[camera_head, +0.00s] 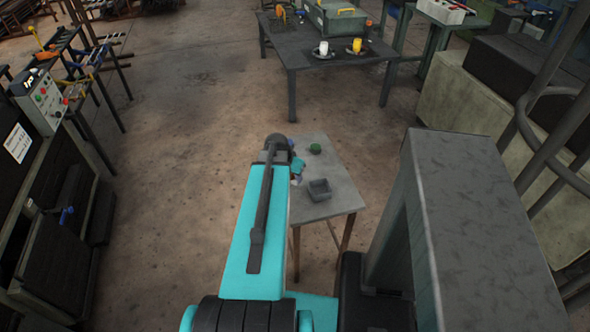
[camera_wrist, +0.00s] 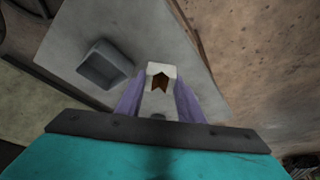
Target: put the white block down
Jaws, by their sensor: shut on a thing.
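The white block (camera_wrist: 162,69) is between the two purple fingers of my gripper (camera_wrist: 158,98) in the wrist view. The gripper is shut on it. A brown notch-shaped patch shows on or just below the block's top end. In the head view my gripper (camera_head: 297,172) is at the left side of a small grey table (camera_head: 338,174), mostly hidden by my arm. A small pale spot there may be the block. I cannot tell whether the block touches the tabletop.
A grey open box (camera_head: 319,197) stands on the small table, right of my gripper; it also shows in the wrist view (camera_wrist: 104,65). A green round thing (camera_head: 315,148) lies at the far end. A dark table (camera_head: 330,57) with two mugs and a green case stands further back.

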